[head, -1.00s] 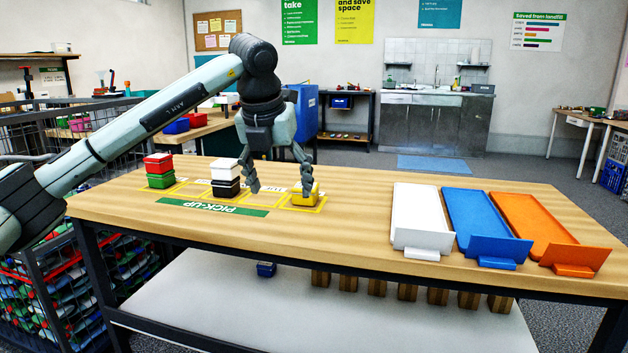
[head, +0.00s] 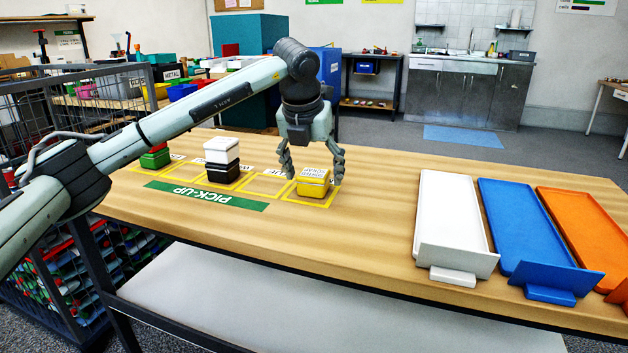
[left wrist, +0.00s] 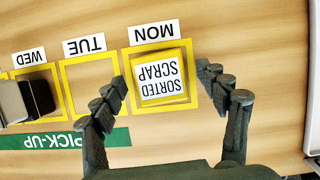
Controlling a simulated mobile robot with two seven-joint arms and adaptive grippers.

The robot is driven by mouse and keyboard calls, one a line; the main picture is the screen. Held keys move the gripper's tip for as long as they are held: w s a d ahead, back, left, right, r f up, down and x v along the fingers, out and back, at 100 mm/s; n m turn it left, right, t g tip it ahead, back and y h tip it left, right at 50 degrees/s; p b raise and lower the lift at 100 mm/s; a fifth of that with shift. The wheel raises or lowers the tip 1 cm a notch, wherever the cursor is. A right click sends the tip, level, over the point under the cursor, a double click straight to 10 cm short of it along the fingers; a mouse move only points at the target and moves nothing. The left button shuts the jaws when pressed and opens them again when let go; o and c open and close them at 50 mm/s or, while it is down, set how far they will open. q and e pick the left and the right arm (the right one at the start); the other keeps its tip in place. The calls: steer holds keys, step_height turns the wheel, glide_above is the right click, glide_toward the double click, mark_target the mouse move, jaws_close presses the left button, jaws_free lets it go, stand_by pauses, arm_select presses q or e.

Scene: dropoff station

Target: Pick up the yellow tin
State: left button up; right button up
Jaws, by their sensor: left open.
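The yellow tin (head: 313,183) sits in the rightmost yellow-outlined square of the pick-up area on the table. In the left wrist view the tin (left wrist: 160,80) shows from above, with a white "SORTED SCRAP" label on its lid. My left gripper (head: 314,176) is open over the tin, pointing down. In the left wrist view its fingertips (left wrist: 160,75) lie to the left and right of the tin, with small gaps, and hold nothing. I cannot tell exactly how far the fingertips are above the table. My right gripper is not in view.
The square left of the tin is empty. White-over-black tins (head: 222,160) stand stacked further left, and a green tin (head: 155,157) with a red one on it is partly behind my arm. White (head: 452,215), blue (head: 522,225) and orange (head: 583,222) trays lie on the right.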

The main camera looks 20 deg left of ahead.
arm_select(q)
steer(key=shift+w+f, duration=0.25)
steer(key=shift+f, duration=0.3)
steer(key=c, duration=1.4)
steer(key=shift+r, duration=0.2)
